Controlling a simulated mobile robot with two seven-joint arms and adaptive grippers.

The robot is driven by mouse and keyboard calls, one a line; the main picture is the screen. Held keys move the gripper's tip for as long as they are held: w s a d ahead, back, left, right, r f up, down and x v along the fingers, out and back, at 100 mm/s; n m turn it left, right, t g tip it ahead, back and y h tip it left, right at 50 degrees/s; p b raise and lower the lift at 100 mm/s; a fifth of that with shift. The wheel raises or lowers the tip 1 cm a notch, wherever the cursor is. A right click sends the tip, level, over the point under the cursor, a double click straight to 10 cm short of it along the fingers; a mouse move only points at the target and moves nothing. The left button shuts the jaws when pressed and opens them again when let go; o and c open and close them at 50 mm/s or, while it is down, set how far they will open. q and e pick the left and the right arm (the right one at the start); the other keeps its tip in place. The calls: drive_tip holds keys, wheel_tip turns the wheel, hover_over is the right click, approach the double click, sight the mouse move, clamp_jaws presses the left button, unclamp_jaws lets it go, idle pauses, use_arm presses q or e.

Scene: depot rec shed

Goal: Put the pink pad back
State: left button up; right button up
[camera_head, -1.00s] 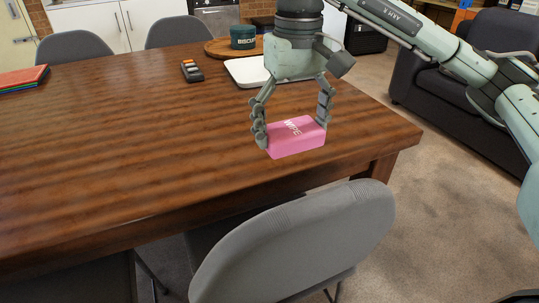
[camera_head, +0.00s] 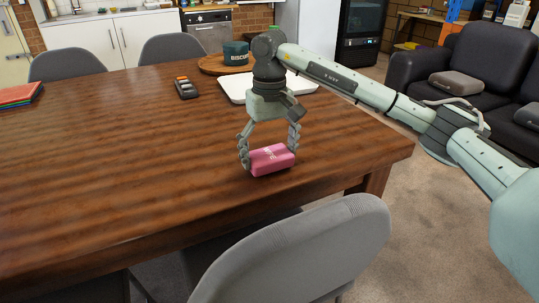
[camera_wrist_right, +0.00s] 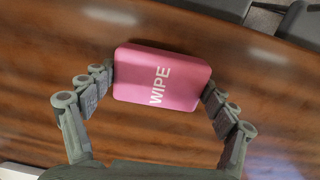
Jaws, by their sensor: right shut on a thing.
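The pink pad (camera_head: 272,160) is a small block with white lettering, near the right front part of the wooden table. My right gripper (camera_head: 268,157) points down with its fingers shut on the pad's two ends. In the right wrist view the pad (camera_wrist_right: 160,78) reads "WIPE" and sits between the two fingertips (camera_wrist_right: 160,85). I cannot tell for sure whether the pad touches the table or is just above it. A white flat board (camera_head: 236,92) lies behind the gripper. My left gripper is not in view.
The wooden table (camera_head: 130,150) is mostly clear at its middle and left. A dark remote-like object (camera_head: 186,89), a round wooden board (camera_head: 212,66) with a green biscuit tin (camera_head: 236,52), and coloured folders (camera_head: 16,97) lie farther back. A grey chair (camera_head: 300,255) stands at the front edge.

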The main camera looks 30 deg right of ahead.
sight(269, 153)
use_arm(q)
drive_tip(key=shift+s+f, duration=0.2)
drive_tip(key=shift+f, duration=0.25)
use_arm(e)
drive_tip(key=shift+f, duration=0.4)
drive_tip(key=shift+f, duration=0.1)
drive_tip(key=o, duration=1)
drive_tip(key=shift+r, duration=0.2)
wheel_tip(269, 153, up, 4)
drive_tip(key=shift+r, duration=0.1)
wheel_tip(269, 153, up, 5)
drive_tip(key=shift+r, duration=0.15)
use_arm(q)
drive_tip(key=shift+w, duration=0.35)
use_arm(e)
drive_tip(key=shift+r, duration=1.2)
